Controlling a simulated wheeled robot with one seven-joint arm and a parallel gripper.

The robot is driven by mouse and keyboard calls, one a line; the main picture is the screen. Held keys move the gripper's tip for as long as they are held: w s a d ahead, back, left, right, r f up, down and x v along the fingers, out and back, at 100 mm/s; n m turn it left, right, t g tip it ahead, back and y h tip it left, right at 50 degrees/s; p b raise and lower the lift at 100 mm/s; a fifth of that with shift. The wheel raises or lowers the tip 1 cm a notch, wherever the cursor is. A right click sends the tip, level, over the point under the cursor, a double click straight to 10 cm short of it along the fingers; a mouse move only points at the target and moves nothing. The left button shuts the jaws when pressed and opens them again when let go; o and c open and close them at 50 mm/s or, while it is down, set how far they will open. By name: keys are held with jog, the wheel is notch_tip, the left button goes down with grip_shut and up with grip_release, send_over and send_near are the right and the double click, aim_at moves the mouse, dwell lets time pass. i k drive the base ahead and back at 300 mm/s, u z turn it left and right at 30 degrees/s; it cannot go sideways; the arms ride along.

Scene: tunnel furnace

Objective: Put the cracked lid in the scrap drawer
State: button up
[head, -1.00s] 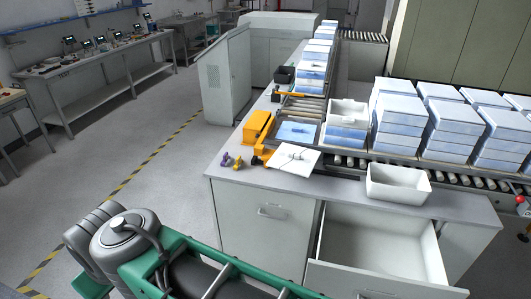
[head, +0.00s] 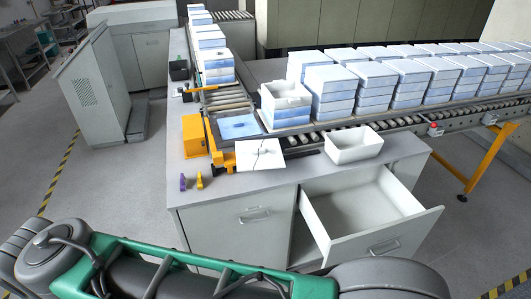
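The cracked lid (head: 259,160) is a white square plate with a dark crack line, in the head view. An open drawer (head: 420,226) with white inner walls is pulled out below the counter, to the lid's right, and looks empty. A shut drawer or door front (head: 238,229) with a handle is to its left. No label shows which is the scrap drawer. My gripper is not in view; only my green and grey arm links show at the bottom.
An empty white bin (head: 353,146) stands on the counter above the open drawer. Stacked white and blue boxes (head: 333,90) line the conveyor. An orange block (head: 193,136) and small purple and yellow pieces (head: 190,181) sit at the counter's left.

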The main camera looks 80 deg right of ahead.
aim_at(361, 223)
jog(key=z, duration=0.75)
jog(key=i, duration=0.8)
jog(key=z, duration=1.15)
jog(key=i, duration=0.25)
jog(key=z, duration=0.15)
